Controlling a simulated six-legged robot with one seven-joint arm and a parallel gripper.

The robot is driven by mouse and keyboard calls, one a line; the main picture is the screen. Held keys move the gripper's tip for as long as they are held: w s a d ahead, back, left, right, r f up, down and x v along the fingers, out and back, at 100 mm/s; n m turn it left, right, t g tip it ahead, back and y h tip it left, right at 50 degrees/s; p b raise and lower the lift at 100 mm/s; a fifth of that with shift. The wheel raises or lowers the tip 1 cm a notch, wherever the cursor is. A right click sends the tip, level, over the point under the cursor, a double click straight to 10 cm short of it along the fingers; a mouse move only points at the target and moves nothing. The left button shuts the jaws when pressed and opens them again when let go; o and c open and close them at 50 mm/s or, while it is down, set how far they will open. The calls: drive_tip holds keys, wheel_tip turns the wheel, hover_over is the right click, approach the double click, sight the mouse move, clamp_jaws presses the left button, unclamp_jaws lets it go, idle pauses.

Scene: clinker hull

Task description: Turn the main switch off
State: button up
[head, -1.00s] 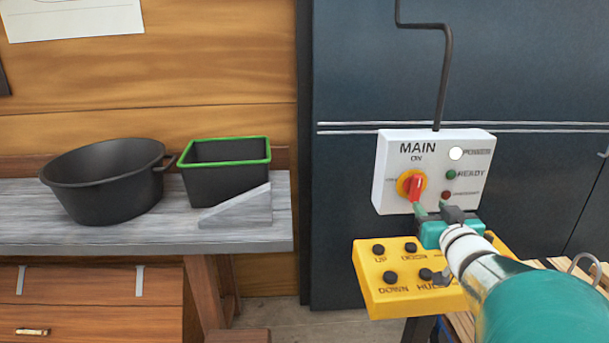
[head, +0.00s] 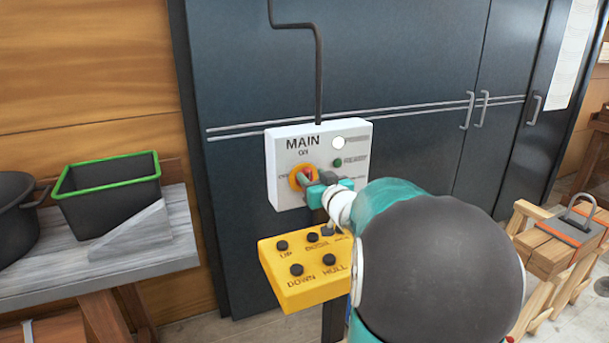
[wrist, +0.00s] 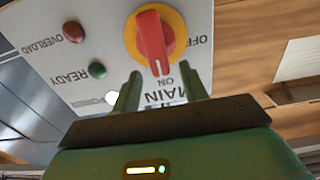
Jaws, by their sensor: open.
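In the wrist view, which is upside down, the knob's white mark points at ON; OFF is printed to one side. My gripper (wrist: 161,74) is open, its two green fingers either side of the knob's marked end; I cannot tell whether they touch it. In the head view my gripper (head: 313,186) covers part of the knob (head: 306,174).
A white lamp (head: 338,143) and a green lamp (head: 337,163) sit on the box. A yellow button panel (head: 312,292) stands just below my gripper.

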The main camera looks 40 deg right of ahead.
drive_tip(key=shift+x, duration=1.1)
drive_tip(key=shift+c, duration=0.4)
clamp_jaws()
